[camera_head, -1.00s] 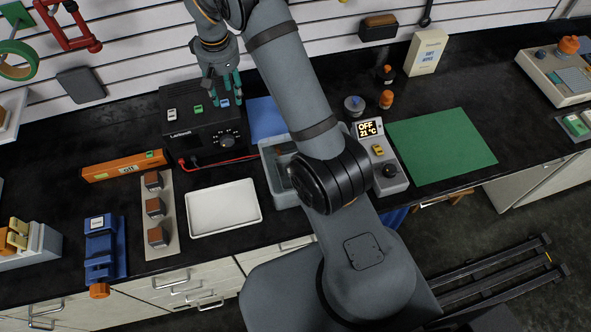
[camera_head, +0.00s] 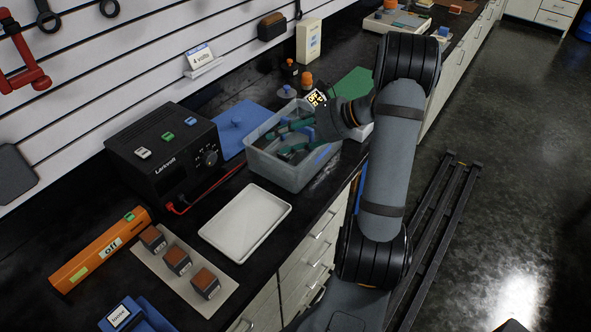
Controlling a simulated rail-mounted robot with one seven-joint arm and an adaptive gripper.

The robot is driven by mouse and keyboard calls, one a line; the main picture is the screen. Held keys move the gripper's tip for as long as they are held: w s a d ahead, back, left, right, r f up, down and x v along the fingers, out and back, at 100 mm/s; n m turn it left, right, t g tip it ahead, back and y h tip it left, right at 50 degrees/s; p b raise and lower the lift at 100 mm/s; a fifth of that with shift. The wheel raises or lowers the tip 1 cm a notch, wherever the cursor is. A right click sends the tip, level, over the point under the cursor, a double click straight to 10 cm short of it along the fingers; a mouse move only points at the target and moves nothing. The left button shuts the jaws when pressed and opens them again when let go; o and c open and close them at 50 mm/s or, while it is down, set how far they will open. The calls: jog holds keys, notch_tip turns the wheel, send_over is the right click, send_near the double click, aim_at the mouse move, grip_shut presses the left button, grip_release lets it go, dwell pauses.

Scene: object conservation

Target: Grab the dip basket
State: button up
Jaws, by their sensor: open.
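My gripper (camera_head: 285,139) reaches in from the right, low over the grey translucent tub (camera_head: 288,178). Its green fingers are spread apart and point left. No dip basket can be made out clearly. Dark and blue shapes show in the tub around and below the fingers, but I cannot tell which belong to a basket. My gripper hides part of the tub's inside, and whether the fingers touch anything there cannot be told.
The black power supply (camera_head: 166,150) with a red lead stands left of the tub. A white tray (camera_head: 245,222) lies in front. A blue mat (camera_head: 238,122) lies behind, and a green mat (camera_head: 352,84) lies beyond. Several brown-topped blocks sit on a beige strip (camera_head: 205,290).

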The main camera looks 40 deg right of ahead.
aim_at(308, 128)
jog(key=s+d+f+m+t+h+b, duration=0.1)
jog(key=s+d+m+t+h+b, duration=0.15)
jog(key=d+m, duration=0.55)
jog(key=w, duration=0.1)
jog(key=w+n, duration=0.1)
jog(key=w+d+f+n+t+p, duration=0.1)
jog(key=shift+w+f+h, duration=0.1)
jog(key=shift+w+h, duration=0.25)
jog(key=shift+w, duration=0.05)
jog(key=x, duration=0.2)
jog(key=p+x, duration=0.1)
jog(key=x, duration=0.2)
jog(key=shift+w+d+f+p, duration=0.1)
jog(key=shift+w+d+p, duration=0.1)
jog(key=shift+w+p, duration=0.2)
jog(key=shift+c, duration=0.5)
grip_shut()
